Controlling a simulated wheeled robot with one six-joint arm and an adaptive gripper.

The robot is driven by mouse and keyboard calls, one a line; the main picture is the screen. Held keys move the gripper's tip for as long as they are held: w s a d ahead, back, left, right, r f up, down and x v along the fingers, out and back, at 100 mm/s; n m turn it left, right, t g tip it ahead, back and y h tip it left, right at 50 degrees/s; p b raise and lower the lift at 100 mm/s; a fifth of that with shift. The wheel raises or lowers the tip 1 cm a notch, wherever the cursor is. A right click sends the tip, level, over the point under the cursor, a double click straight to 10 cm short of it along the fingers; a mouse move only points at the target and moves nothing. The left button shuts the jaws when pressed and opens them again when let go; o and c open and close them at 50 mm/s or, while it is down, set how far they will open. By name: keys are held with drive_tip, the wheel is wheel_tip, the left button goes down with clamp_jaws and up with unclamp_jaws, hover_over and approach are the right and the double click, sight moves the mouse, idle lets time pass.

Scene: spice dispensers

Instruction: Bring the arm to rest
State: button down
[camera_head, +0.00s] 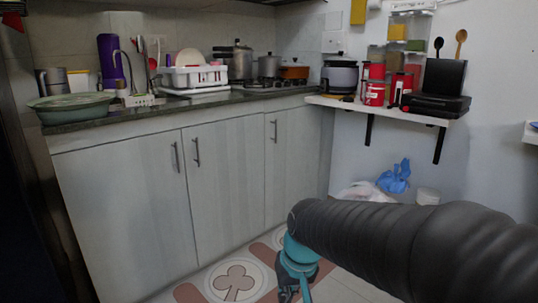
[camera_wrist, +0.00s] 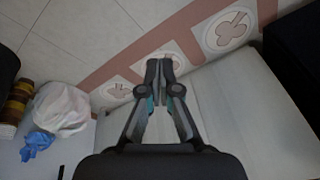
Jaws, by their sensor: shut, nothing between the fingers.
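My gripper (camera_wrist: 159,70) shows in the wrist view with its two fingers together and nothing between them. It points down past a pale cabinet front toward the tiled floor. In the head view my dark arm comes in from the lower right, and my gripper (camera_head: 289,294) hangs at the bottom edge, partly cut off by the frame. It is in front of the cabinets (camera_head: 150,205) and touches nothing that I can see.
A counter (camera_head: 150,112) holds a dish rack (camera_head: 192,77) and pots. A wall shelf (camera_head: 395,112) carries a cooker, red canisters and a black box. White bags (camera_wrist: 62,108) and a blue bag (camera_head: 395,177) lie below the shelf. Floor is open before the cabinets.

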drive_tip(key=s+d+r+m+t+h, duration=0.1)
drive_tip(key=s+d+r, duration=0.2)
drive_tip(key=s+d, duration=0.3)
drive_tip(key=s+d+r+m+t+p, duration=0.1)
drive_tip(key=s+d+r+t, duration=0.1)
drive_tip(key=s+d, duration=0.4)
drive_tip(key=shift+s+r+h, duration=0.4)
drive_tip(key=shift+s+r, duration=0.05)
drive_tip(key=shift+s, duration=0.6)
drive_tip(key=shift+d, duration=0.1)
